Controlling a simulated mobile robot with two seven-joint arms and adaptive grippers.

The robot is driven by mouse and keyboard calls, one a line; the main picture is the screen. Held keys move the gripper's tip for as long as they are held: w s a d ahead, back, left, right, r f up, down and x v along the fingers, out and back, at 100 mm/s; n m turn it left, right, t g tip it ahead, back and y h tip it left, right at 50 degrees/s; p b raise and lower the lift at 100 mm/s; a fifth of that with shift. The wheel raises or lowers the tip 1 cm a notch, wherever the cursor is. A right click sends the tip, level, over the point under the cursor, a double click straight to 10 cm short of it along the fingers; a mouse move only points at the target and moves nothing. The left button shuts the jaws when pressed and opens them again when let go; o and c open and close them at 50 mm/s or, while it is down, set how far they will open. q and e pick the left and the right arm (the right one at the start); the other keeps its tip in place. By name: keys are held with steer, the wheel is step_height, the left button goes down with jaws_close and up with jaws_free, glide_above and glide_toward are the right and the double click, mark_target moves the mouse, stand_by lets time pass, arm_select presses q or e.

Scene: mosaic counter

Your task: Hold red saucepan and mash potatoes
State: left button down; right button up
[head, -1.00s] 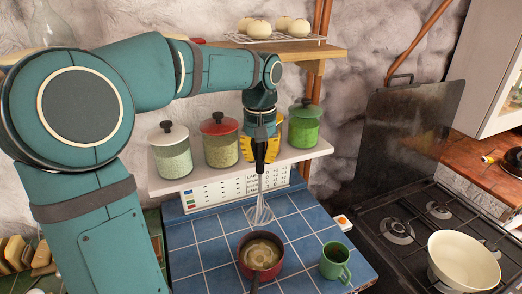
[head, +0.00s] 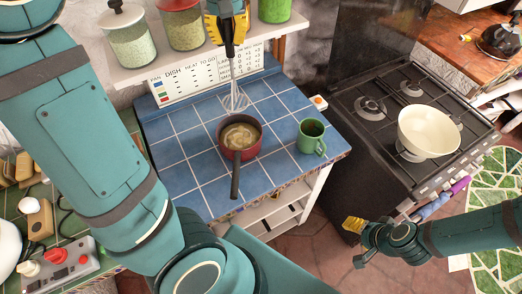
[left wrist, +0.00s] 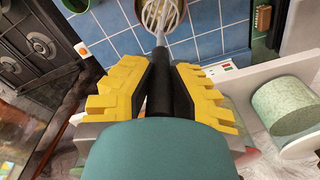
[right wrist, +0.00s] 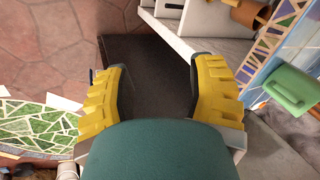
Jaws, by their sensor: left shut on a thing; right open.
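The red saucepan (head: 253,148) stands upright on the blue tiled counter (head: 185,178), its dark handle pointing toward me. Pale yellow potatoes (head: 239,137) lie in it. My left gripper (head: 229,42) is shut on the dark handle of the masher (head: 235,101), which hangs head down just behind the pan's far rim. The masher also shows in the left wrist view (left wrist: 160,18), between the yellow fingers (left wrist: 158,85). My right gripper (head: 355,224) is open and empty, low in front of the stove and right of the counter. Its spread fingers (right wrist: 158,90) show in the right wrist view.
A green mug (head: 312,137) stands right of the pan, near the counter's right edge. A cream pan (head: 428,132) sits on the stove (head: 365,125). A shelf with lidded jars (head: 130,38) is behind the counter. Tiles left of the saucepan are clear.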

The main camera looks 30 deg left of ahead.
steer(key=s+a+r+n+y, duration=0.1)
steer(key=a+r+y, duration=0.1)
steer(key=a, duration=0.6)
steer(key=s+a+r+n+y, duration=0.1)
steer(key=a+r+y, duration=0.15)
steer(key=a, duration=0.55)
steer(key=n+g+y, duration=0.1)
steer(key=n+y, duration=0.1)
steer(key=y, duration=0.1)
glide_toward(236, 172)
steer(key=x, duration=1.1)
steer(key=shift+w+d+f, duration=0.2)
steer(key=shift+f, duration=0.15)
jaws_close()
